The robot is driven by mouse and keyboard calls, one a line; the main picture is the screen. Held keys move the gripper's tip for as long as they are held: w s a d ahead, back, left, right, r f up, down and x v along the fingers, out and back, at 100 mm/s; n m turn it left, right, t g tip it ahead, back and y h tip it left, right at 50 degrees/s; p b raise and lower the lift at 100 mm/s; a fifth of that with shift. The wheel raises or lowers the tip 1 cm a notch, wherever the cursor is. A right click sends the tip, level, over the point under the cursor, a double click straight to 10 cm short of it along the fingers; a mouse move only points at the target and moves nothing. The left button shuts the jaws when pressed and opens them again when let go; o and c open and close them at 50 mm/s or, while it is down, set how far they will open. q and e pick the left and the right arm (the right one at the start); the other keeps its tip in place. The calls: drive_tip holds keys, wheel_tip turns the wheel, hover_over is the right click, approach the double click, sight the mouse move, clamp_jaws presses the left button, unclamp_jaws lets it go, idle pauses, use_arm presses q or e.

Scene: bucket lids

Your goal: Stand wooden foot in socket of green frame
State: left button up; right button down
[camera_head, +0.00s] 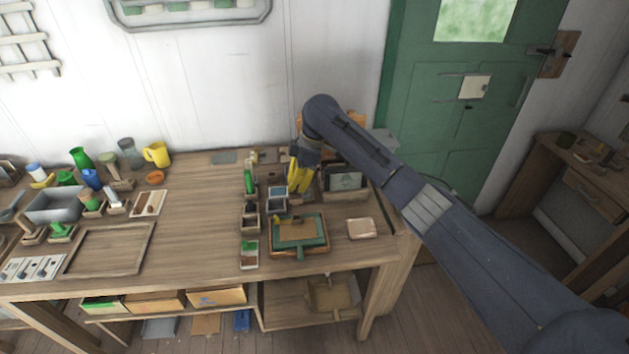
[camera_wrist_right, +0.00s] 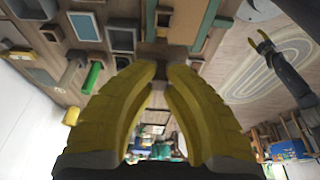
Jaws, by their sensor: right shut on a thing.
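My right gripper (camera_head: 299,190) points down over the back of the small boxes on the table. In the right wrist view its yellow fingers (camera_wrist_right: 160,76) are shut on a small brown wooden piece, which looks like the wooden foot (camera_wrist_right: 160,70); the fingers hide most of it. The green frame (camera_head: 301,243) lies on a wooden board in front of the gripper, apart from it. Part of the frame shows at the top of the right wrist view (camera_wrist_right: 208,22). Its socket is not clear. My left gripper (camera_wrist_right: 257,40) appears in the right wrist view with fingers apart, empty.
Small boxes (camera_head: 250,217) stand left of the frame. A wooden box with dark dividers (camera_head: 345,180) stands close right of the gripper. A pale block (camera_head: 361,229) lies right of the frame. Free tabletop (camera_head: 200,215) lies to the left.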

sight(296, 192)
drive_tip(key=shift+s+a, duration=0.1)
idle(0.6)
drive_tip(key=shift+f+h, duration=0.15)
drive_tip(key=shift+h, duration=0.15)
drive_tip(key=shift+d+x, duration=0.2)
drive_tip(key=shift+x, duration=0.55)
drive_tip(key=shift+d+x, duration=0.15)
drive_tip(key=shift+x, duration=0.55)
drive_tip(key=shift+d+x, duration=0.2)
drive_tip(key=shift+x, duration=0.55)
drive_tip(key=shift+a+f+h, duration=0.1)
drive_tip(key=shift+f+h, duration=0.5)
drive_tip(key=shift+f, duration=0.9)
idle(0.9)
drive_tip(key=c, duration=1.4)
unclamp_jaws()
drive_tip(key=shift+c, duration=0.9)
